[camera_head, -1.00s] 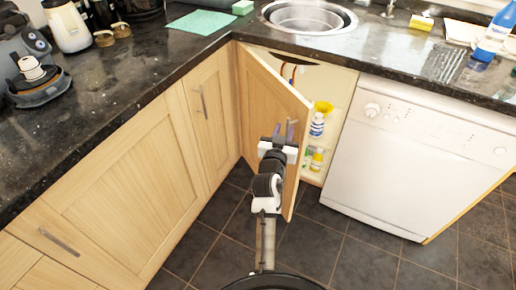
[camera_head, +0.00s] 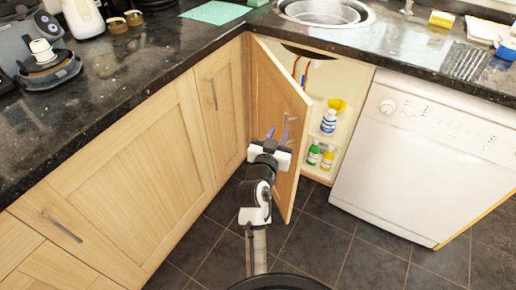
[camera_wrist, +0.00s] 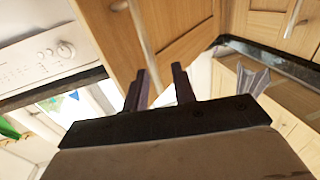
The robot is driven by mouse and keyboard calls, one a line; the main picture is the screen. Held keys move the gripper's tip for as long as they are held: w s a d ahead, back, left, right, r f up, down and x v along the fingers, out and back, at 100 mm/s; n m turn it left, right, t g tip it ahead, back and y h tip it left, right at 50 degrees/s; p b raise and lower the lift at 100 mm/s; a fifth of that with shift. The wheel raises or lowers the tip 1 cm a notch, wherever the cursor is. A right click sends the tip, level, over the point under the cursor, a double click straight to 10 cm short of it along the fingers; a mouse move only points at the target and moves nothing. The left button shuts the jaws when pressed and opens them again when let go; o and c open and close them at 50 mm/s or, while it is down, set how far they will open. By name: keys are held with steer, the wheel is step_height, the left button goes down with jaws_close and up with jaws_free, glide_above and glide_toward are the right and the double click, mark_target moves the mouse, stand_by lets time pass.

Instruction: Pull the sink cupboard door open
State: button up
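The sink cupboard door (camera_head: 272,97) is light wood and stands well open, swung out from the corner, with the cupboard inside (camera_head: 315,75) showing. My gripper (camera_head: 278,133) is at the outer face of the door, near its free edge. In the wrist view the door's metal bar handle (camera_wrist: 142,40) runs down towards the gap between my two dark fingers (camera_wrist: 159,72). The fingers are apart, with space beside the bar, and do not look closed on it. In the head view the handle is hard to make out behind the fingers.
A white dishwasher (camera_head: 420,160) stands right of the cupboard. Wooden cupboards (camera_head: 120,180) line the left side, close to the door's swing. Bottles (camera_head: 328,122) stand on shelves inside the cupboard. Dark floor tiles (camera_head: 310,240) are clear in front.

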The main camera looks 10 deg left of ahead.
steer(key=s+a+b, duration=0.3)
steer(key=s+a, duration=0.1)
steer(key=s, duration=0.1)
steer(key=shift+s+a, duration=0.3)
stand_by(0.4)
stand_by(0.4)
